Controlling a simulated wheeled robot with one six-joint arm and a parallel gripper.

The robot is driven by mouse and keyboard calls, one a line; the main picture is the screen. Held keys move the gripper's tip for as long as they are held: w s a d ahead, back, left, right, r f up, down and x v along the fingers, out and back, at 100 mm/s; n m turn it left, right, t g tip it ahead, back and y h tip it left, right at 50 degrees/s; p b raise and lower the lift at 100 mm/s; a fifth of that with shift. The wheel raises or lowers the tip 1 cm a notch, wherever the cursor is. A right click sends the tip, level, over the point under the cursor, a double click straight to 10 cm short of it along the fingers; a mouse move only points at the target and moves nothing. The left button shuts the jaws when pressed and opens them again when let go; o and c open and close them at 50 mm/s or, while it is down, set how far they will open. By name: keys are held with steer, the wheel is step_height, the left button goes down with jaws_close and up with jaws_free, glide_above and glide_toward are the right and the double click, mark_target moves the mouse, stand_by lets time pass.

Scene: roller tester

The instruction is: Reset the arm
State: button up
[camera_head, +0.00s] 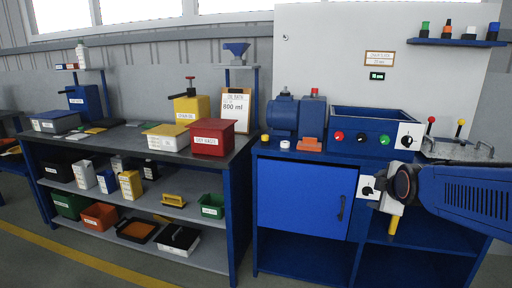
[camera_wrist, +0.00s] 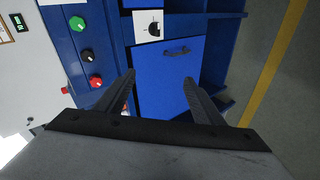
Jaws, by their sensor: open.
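My arm (camera_head: 465,190) reaches in from the right in the head view, in front of the blue tester bench. Its wrist is near the right side of the blue cabinet door (camera_head: 305,200). My gripper (camera_wrist: 159,84) shows in the wrist view with its two dark fingers apart and nothing between them. The blue door and its dark handle (camera_wrist: 176,51) lie beyond the fingers. In the head view the fingers are hard to make out beside the wrist.
The bench carries a motor (camera_head: 284,115) and a console with red, black and green buttons (camera_head: 362,138). A white dial panel (camera_head: 368,188) is close to my wrist.

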steer(key=s+a+f+m+g, duration=0.2)
steer(key=s+f+m, duration=0.1)
steer(key=s, duration=0.6)
steer(key=s+a+f+m+g+y, duration=0.1)
steer(key=s+a+f+m+g, duration=0.1)
steer(key=s+m, duration=0.4)
steer(key=s+a+f+m+g, duration=0.2)
steer(key=s+a+f+m, duration=0.1)
steer(key=s, duration=0.9)
steer(key=shift+s+a+f+m+y, duration=0.2)
steer(key=shift+s+f+m+y, duration=0.2)
steer(key=shift+f+m, duration=0.4)
